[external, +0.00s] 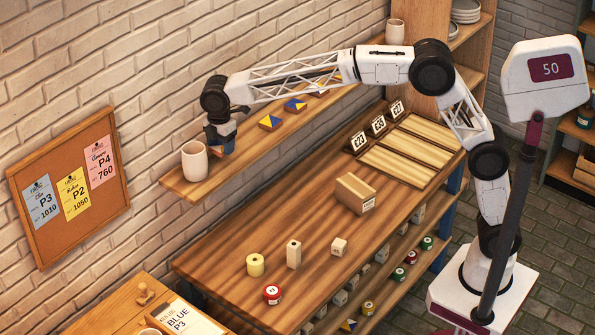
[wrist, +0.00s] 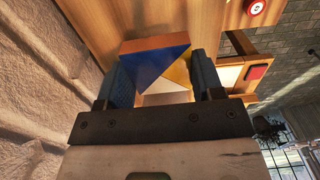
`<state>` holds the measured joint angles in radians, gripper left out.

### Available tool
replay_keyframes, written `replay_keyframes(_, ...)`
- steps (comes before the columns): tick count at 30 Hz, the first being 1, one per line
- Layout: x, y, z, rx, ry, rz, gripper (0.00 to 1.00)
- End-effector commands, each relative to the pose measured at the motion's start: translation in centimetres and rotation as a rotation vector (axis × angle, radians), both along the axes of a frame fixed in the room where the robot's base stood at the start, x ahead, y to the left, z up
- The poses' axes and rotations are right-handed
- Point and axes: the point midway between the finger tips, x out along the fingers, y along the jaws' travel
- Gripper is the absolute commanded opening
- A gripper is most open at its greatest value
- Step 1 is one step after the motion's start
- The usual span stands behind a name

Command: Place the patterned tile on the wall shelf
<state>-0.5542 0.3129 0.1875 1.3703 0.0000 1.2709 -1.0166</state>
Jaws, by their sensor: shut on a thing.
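My gripper (external: 220,138) is at the left end of the wall shelf (external: 248,154), just right of a pale cup. In the wrist view my gripper (wrist: 163,75) is shut on a patterned tile (wrist: 158,72) with blue, yellow and white triangles and an orange-brown edge. The tile sits between the two dark blue fingers. In the external view the gripper mostly hides the held tile, and I cannot tell whether it touches the shelf.
The pale cup (external: 194,161) stands at the shelf's left end, close to my gripper. Another cup (external: 395,31) stands at its far right end. Below is a wooden workbench (external: 225,262) with a cardboard box (external: 355,193) and small rolls and blocks. A brick wall backs the shelf.

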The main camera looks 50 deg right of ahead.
Motion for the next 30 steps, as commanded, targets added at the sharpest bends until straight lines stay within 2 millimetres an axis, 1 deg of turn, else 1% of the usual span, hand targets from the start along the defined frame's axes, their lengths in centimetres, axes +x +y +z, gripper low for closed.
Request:
replay_keyframes(10, 0.0, 0.0, -3.0, 0.0, 0.0, 0.0, 0.35)
replay_keyframes(25, 0.0, 0.0, -3.6, 0.0, 0.0, 0.0, 0.35)
replay_keyframes(26, 0.0, 0.0, -3.6, 0.0, 0.0, 0.0, 0.66)
replay_keyframes(30, 0.0, 0.0, -3.6, 0.0, 0.0, 0.0, 0.87)
